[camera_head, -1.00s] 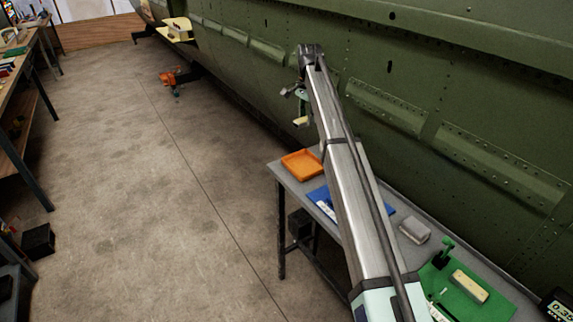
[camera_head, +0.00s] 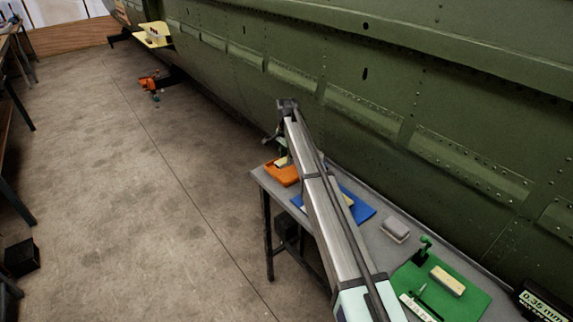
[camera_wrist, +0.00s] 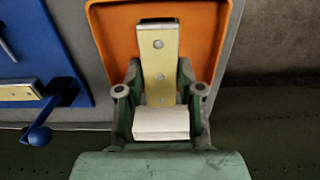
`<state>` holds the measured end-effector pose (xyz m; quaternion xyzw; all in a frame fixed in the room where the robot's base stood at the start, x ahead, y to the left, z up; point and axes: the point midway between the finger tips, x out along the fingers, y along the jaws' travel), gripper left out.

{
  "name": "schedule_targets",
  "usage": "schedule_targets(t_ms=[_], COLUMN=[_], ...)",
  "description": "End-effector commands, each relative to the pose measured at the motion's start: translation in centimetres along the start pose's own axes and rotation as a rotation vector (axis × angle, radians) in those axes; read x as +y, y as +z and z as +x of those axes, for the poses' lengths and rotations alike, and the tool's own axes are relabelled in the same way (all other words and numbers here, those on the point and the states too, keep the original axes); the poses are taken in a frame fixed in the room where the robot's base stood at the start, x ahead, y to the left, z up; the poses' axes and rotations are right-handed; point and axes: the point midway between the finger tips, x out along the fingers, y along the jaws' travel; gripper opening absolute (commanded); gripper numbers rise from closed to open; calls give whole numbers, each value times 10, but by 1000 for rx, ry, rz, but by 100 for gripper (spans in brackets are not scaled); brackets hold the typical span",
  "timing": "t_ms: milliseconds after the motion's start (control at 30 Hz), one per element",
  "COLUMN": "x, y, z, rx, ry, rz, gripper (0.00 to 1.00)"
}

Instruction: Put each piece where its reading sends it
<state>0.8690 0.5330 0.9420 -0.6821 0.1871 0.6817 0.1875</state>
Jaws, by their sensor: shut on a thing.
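My gripper (camera_wrist: 160,95) is shut on a pale yellow metal strip with holes (camera_wrist: 158,60). A white block-like part shows at the strip's near end, between the fingers. The strip is over the orange tray (camera_wrist: 103,22); whether it touches the tray floor I cannot tell. In the head view the strip (camera_head: 281,161) shows small at the orange tray (camera_head: 283,178), partly hidden by my arm. Another yellow piece (camera_head: 447,281) lies on the green mat (camera_head: 478,302). A display (camera_head: 541,299) at the lower right reads 0.35 mm.
A blue mat (camera_head: 362,211) lies beside the tray, with a yellow piece (camera_wrist: 18,92) and a blue ball-ended lever (camera_wrist: 39,135). A grey block (camera_head: 396,230) sits on the grey table (camera_head: 385,250). The green fuselage wall (camera_head: 350,125) runs close behind.

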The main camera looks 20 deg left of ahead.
Motion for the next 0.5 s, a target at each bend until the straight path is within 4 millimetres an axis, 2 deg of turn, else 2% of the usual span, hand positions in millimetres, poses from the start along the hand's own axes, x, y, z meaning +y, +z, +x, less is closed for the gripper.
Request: schedule_targets(t_ms=[167, 400, 500], x=[0, 0, 0], y=[0, 0, 0], z=[12, 41, 43], rx=[-1, 0, 0], ry=[1, 0, -1], rz=[0, 0, 0], gripper=[0, 0, 0])
